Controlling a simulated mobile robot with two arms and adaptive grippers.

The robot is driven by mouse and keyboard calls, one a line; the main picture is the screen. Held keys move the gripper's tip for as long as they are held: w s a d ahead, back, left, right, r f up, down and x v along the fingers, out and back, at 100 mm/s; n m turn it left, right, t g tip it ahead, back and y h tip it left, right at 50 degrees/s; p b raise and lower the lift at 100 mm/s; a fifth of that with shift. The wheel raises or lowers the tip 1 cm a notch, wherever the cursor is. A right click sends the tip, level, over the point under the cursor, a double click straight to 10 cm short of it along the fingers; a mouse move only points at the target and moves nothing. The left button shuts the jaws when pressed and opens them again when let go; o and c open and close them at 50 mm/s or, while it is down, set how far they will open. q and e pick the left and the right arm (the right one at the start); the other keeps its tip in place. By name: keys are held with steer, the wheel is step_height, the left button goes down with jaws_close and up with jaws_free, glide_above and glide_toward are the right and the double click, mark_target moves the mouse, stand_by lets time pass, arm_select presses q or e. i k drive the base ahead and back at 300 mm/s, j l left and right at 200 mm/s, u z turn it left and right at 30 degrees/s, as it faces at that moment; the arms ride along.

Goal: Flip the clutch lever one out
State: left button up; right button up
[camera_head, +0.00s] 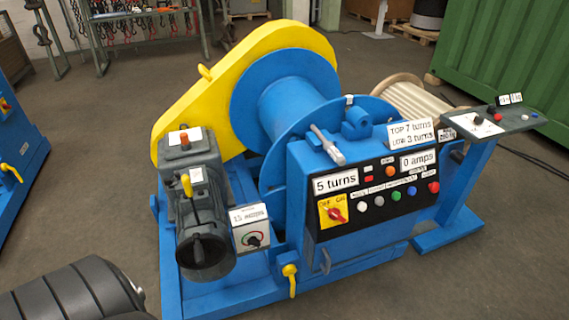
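A blue winch machine (270,303) stands in the middle, with a blue drum (292,108) and a yellow chain guard (222,88). Several levers show on it. A yellow-handled lever (186,185) stands up on the grey motor and gearbox unit. A grey lever (327,146) leans at a slant on top of the control panel beside the drum. Another yellow lever (291,280) hangs downward at the front of the base. I cannot read which one is clutch lever one. Neither gripper is in view.
The control panel (372,203) carries coloured buttons and a display reading 5 turns. A grey console (490,123) stands at the right, a green container (505,55) behind it. Another blue machine (20,150) is at the left edge. A dark ribbed shape (72,292) fills the bottom left.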

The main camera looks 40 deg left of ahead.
mark_target(292, 285)
steer(key=u, duration=1.05)
